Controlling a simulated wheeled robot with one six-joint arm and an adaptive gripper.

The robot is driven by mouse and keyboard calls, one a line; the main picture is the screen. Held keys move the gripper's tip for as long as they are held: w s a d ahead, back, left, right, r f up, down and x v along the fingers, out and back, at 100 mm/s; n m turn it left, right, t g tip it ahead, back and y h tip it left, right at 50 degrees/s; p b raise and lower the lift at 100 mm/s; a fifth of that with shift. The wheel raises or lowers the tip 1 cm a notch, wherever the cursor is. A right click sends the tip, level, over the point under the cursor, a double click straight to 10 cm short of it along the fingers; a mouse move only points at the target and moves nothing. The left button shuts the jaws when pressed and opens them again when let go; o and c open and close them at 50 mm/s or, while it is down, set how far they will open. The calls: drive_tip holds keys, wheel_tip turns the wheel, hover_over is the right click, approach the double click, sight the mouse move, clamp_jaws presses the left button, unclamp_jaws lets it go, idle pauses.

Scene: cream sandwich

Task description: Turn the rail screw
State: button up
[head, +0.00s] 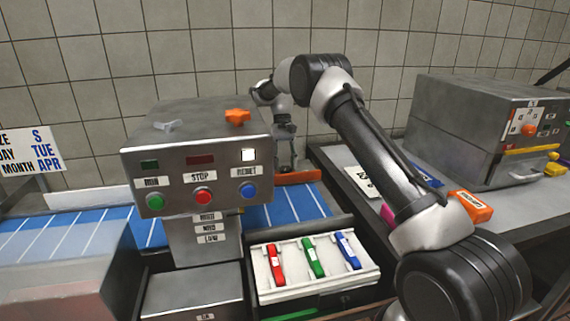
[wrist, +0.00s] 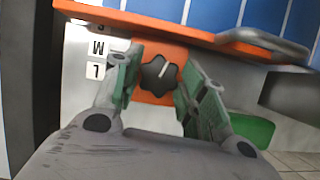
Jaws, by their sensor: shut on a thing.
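The rail screw (wrist: 158,75) is a black lobed knob with a pale line on it, set on an orange block in the wrist view. My gripper (wrist: 162,60) has its two green-padded fingers on either side of the knob, shut on it. The orange rail (wrist: 190,35) runs across the top of the wrist view, and it also shows in the head view (head: 300,178). In the head view my gripper (head: 287,163) is partly behind the control box, and the screw is hidden.
The control box (head: 200,145) with its buttons stands in front of the blue belt (head: 305,205). An open drawer (head: 315,285) holds red, green and blue items. A grey machine (head: 470,130) stands on the right-hand table. A grey curved bar (wrist: 262,42) lies by the rail.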

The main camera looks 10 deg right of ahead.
drive_tip(key=o, duration=0.7)
drive_tip(key=shift+o, duration=0.2)
drive_tip(key=shift+r, duration=0.1)
drive_tip(key=v, duration=0.7)
drive_tip(key=shift+r, duration=0.2)
drive_tip(key=shift+w+d, duration=0.1)
